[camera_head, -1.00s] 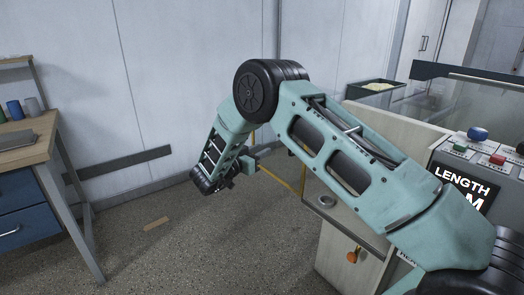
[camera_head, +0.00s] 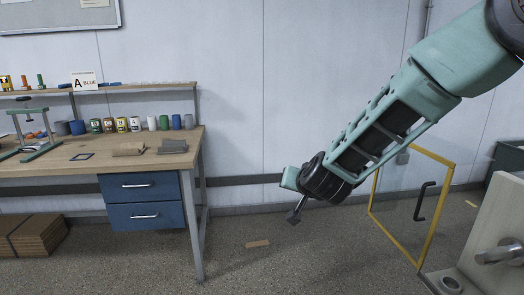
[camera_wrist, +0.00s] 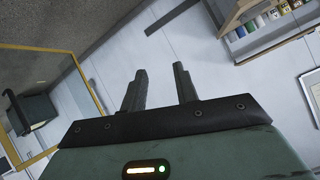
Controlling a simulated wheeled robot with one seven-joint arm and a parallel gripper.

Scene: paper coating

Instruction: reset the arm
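My green arm reaches in from the upper right of the head view and slants down to the left. My gripper (camera_head: 294,215) hangs in mid-air at its end, above the floor and to the right of the workbench. In the wrist view my gripper (camera_wrist: 161,74) shows two dark fingers standing apart, with nothing between them. The gripper touches nothing that I can see.
A wooden workbench (camera_head: 60,176) with blue drawers (camera_head: 143,201), jars and a shelf stands on the left. A yellow-framed door (camera_head: 437,228) stands open at the right, beside a pale machine cabinet (camera_head: 495,240).

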